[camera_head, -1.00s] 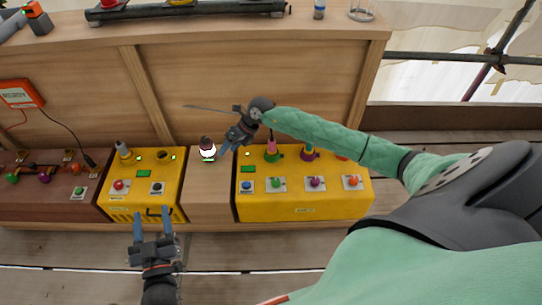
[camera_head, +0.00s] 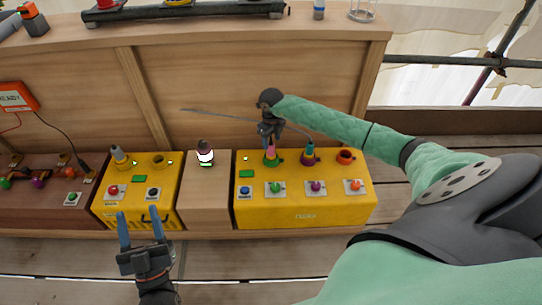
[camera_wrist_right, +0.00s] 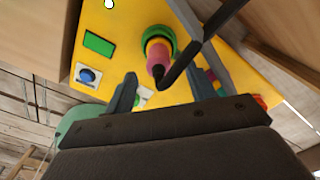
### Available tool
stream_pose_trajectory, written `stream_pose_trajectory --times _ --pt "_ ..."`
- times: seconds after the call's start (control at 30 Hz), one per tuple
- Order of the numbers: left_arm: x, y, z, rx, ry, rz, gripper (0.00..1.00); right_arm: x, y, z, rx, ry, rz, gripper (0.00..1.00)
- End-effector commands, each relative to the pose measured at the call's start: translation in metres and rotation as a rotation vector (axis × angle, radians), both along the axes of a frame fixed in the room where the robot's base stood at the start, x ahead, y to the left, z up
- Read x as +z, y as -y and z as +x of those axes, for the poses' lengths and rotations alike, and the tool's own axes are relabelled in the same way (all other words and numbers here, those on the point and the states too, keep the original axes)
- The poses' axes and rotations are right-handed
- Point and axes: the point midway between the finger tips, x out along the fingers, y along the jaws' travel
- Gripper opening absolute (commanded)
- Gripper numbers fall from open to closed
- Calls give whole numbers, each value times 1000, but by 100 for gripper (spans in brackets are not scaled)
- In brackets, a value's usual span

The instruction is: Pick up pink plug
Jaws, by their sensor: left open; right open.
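The pink plug (camera_head: 270,147) stands in a green ring socket (camera_head: 271,160) on the right yellow box, partly hidden by my right gripper in the head view. In the right wrist view the pink plug (camera_wrist_right: 159,58) shows a yellow band at its base, with a dark cable-like piece crossing in front. My right gripper (camera_head: 269,138) is open, just above and around the plug's top in the head view. In the wrist view my right gripper's (camera_wrist_right: 162,82) fingers are apart, with the plug beyond and between them; contact cannot be told. My left gripper (camera_head: 138,220) is open and empty.
The right yellow box (camera_head: 305,215) also has a teal-topped plug (camera_head: 309,151) in a purple socket, an orange socket (camera_head: 345,157) and several coloured buttons. A dark-and-white bulb (camera_head: 205,153) stands on the wooden block to the left. Another yellow box (camera_head: 137,200) lies further left.

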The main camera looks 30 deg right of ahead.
Motion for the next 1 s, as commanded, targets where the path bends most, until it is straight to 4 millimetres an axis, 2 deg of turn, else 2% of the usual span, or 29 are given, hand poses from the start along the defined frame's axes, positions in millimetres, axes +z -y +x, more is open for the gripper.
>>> stream_pose_trajectory --times 0.2,0.3,0.63,0.67,0.93,1.0 --pt "33 -5 -13 7 118 -29 55 -25 -2 0 0 0 2 55" --pt "42 -7 -17 9 152 -37 55 -33 -2 0 0 0 2 55" --pt "49 -8 -20 9 175 -42 55 -36 -1 1 0 1 0 55" --pt "49 -8 -20 9 175 -42 55 -36 -2 1 0 1 0 53" --pt "48 -7 -19 8 173 -41 55 -36 -2 1 0 1 1 0" --pt "47 -7 -19 8 173 -41 55 -36 -1 1 0 1 0 0"
